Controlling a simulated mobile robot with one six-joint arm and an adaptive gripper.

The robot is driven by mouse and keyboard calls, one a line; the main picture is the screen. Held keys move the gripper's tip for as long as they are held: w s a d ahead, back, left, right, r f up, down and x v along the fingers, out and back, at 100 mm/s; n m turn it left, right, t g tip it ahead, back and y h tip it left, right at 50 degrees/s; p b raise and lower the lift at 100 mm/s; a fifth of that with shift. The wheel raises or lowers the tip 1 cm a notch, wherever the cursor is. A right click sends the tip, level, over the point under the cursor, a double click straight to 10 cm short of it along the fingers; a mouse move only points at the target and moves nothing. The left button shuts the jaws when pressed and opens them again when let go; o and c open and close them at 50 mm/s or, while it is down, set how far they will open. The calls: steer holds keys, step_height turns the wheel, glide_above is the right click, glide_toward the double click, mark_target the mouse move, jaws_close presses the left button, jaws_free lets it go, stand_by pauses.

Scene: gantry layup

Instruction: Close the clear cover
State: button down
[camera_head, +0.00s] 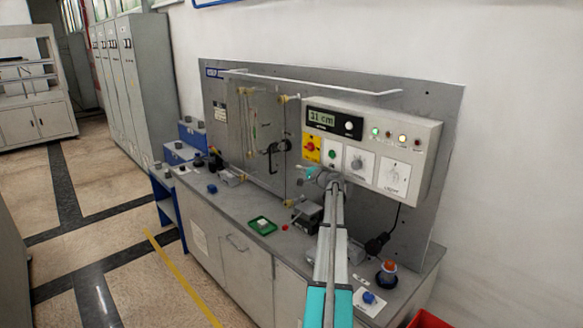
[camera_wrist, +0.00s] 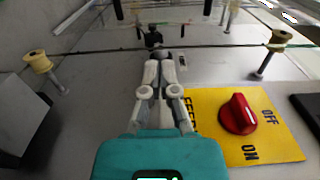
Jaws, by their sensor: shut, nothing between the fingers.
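The clear cover (camera_head: 262,125) is a see-through panel at the middle of the grey upright board, with yellow round fittings near its corners. A black handle (camera_head: 272,152) shows at its lower right; in the wrist view a black fitting (camera_wrist: 153,38) lies just beyond my fingertips. The panel is hard to see, and I cannot tell how far it stands off the board. My gripper (camera_head: 314,174) is just right of the cover, in front of the control box. In the wrist view, my gripper (camera_wrist: 159,62) is shut and empty.
The control box (camera_head: 372,150) carries a red rotary switch on a yellow plate (camera_wrist: 238,117), close to the right of my gripper. The bench (camera_head: 255,240) holds a green tray (camera_head: 262,226), a black plug (camera_head: 376,244) and a button. Open floor lies left.

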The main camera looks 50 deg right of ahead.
steer(key=shift+s+a, duration=0.2)
steer(key=shift+s, duration=0.8)
steer(key=shift+s+a, duration=0.15)
steer(key=shift+s, duration=0.85)
steer(key=w+a+f+n+g+y, duration=0.2)
steer(key=w+a+f+n, duration=0.15)
steer(key=a, duration=0.85)
steer(key=w+a+f+n+g+y, duration=0.25)
steer(key=w+a, duration=0.25)
steer(key=a, duration=0.6)
steer(key=w+a+f+n+g+y, duration=0.1)
steer(key=w+a+f+n+y, duration=0.2)
steer(key=a, duration=0.9)
steer(key=s+a+f+n+g, duration=0.2)
steer(key=a+g, duration=0.1)
steer(key=a, duration=0.7)
steer(key=s+a+f+n+g, duration=0.2)
steer(key=a+f+g, duration=0.1)
steer(key=a, duration=0.7)
steer(key=s+a+f+n+g, duration=0.2)
steer(key=a, duration=0.8)
steer(key=s+a+f+n+g+h, duration=0.2)
steer(key=s+a+n+g+h, duration=0.2)
steer(key=s+a, duration=0.9)
steer(key=shift+f+n+h, duration=0.3)
steer(key=shift+n+h, duration=0.05)
steer(key=shift+n, duration=0.05)
steer(key=shift+w, duration=0.2)
